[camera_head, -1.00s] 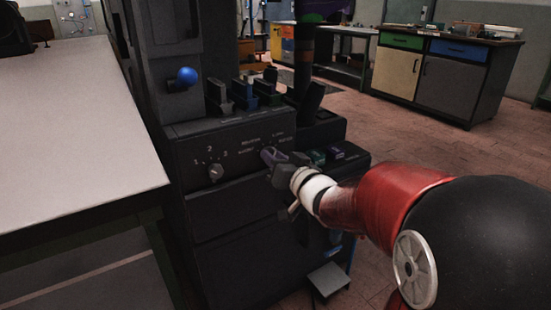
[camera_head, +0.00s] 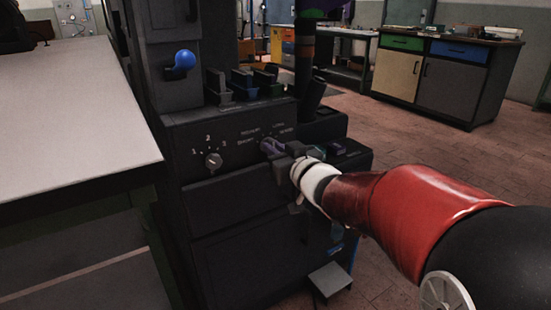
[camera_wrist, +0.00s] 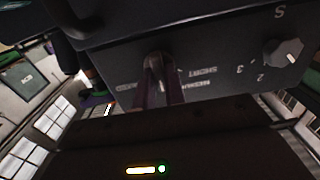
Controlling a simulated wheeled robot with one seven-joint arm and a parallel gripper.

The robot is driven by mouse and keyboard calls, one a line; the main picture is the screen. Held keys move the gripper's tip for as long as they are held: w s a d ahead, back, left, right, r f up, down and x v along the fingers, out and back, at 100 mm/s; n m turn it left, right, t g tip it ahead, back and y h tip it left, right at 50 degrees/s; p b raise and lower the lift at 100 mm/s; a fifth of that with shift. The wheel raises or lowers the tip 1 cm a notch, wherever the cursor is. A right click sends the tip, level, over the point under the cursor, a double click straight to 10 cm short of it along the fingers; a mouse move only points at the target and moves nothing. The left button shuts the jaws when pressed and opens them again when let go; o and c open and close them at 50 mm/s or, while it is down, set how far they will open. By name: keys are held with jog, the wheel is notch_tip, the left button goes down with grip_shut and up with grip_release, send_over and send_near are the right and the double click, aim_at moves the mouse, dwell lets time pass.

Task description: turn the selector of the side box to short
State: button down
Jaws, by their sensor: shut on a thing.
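The side box (camera_head: 235,190) is a dark cabinet with a sloped front panel and white lettering. Its selector (camera_wrist: 157,62) is a small dark knob, seen at the top centre of the wrist view between my fingertips. Several words are printed around it, and SHORT is readable, upside down, to its right. My gripper (camera_head: 270,146) reaches the panel from the right and is shut on the selector; it also shows in the wrist view (camera_wrist: 158,82). The fingers hide much of the knob, so I cannot tell which word it points to.
A numbered knob (camera_head: 213,160) sits left on the same panel, also in the wrist view (camera_wrist: 283,52). Several coloured blocks (camera_head: 245,85) and a blue ball lever (camera_head: 184,60) are above. A pale table (camera_head: 70,110) stands left; a pedal (camera_head: 330,279) is below. Floor at right is open.

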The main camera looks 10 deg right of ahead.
jog(key=n+b, duration=0.4)
jog(key=n, duration=0.2)
jog(key=n+b, duration=0.4)
jog(key=n, duration=0.2)
jog(key=shift+a+f, duration=0.15)
jog(key=shift+f, duration=0.05)
dwell(0.4)
jog(key=c, duration=1.5)
grip_release()
jog(key=shift+r, duration=0.1)
jog(key=shift+o, duration=0.2)
jog(key=v, duration=0.8)
jog(key=shift+p, duration=0.4)
jog(key=shift+r, duration=0.1)
